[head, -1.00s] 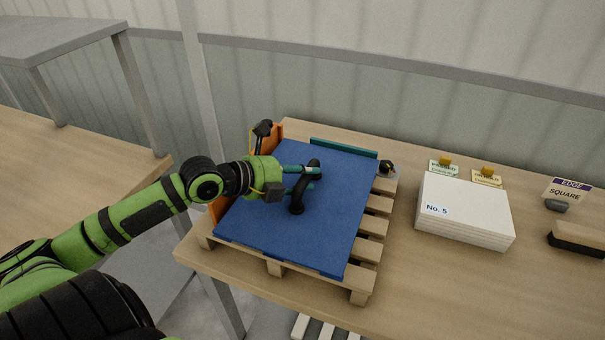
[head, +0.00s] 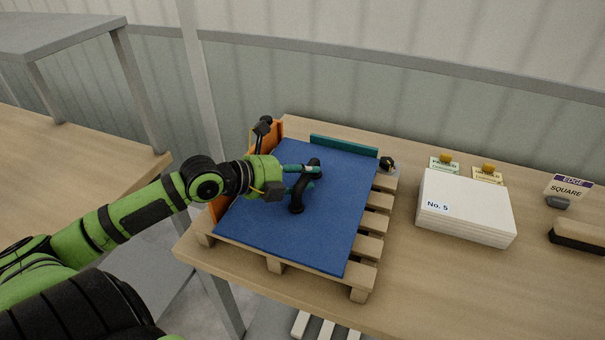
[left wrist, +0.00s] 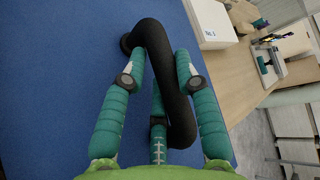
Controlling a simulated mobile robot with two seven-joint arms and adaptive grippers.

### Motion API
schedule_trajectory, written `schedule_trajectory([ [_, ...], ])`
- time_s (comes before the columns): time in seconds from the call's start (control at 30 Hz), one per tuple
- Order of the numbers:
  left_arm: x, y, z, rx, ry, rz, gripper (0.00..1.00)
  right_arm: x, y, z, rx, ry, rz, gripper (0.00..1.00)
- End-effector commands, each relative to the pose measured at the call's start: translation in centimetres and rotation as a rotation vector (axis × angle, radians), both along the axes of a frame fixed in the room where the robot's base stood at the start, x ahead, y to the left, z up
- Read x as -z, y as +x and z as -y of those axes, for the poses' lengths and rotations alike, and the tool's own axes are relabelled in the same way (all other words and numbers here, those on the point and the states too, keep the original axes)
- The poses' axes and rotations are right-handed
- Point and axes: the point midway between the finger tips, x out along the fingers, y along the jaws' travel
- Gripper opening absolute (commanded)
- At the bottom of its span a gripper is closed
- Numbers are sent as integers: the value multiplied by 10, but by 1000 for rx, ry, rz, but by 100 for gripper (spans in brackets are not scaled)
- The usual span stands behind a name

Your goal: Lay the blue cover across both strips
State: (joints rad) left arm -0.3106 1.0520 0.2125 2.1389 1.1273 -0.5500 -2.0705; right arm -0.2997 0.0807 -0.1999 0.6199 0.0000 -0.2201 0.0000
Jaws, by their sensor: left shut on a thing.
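The blue cover (head: 330,225) is a flat sheet with a black arched handle (head: 297,196) near its middle. It lies over the wooden pallet (head: 375,222), and any strips under it are hidden. My left gripper (head: 312,172) has its teal fingers shut on the handle. In the left wrist view, the fingers (left wrist: 160,70) stand on either side of the black handle (left wrist: 165,65), with the blue sheet (left wrist: 60,80) behind. I cannot tell whether the cover rests flat or sits slightly above the pallet. My right gripper is not in view.
An orange stop (head: 271,130) stands at the pallet's left and a teal bar (head: 344,146) along its back. To the right are a white stack marked No. 5 (head: 465,208), small label cards (head: 487,176), an EDGE SQUARE sign (head: 568,188) and a brush (head: 580,236).

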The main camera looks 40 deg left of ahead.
Motion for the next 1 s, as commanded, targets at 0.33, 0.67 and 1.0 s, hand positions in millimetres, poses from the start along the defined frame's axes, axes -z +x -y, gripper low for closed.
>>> schedule_trajectory([
  [0.33, 1, 0, 0, 0, 0, 4, 58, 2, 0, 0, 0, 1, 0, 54],
  [0.67, 5, -2, -1, 0, 2, -7, 58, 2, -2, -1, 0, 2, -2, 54],
  [1.0, -7, -27, -12, -1, -1, -5, 58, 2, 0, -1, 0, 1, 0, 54],
])
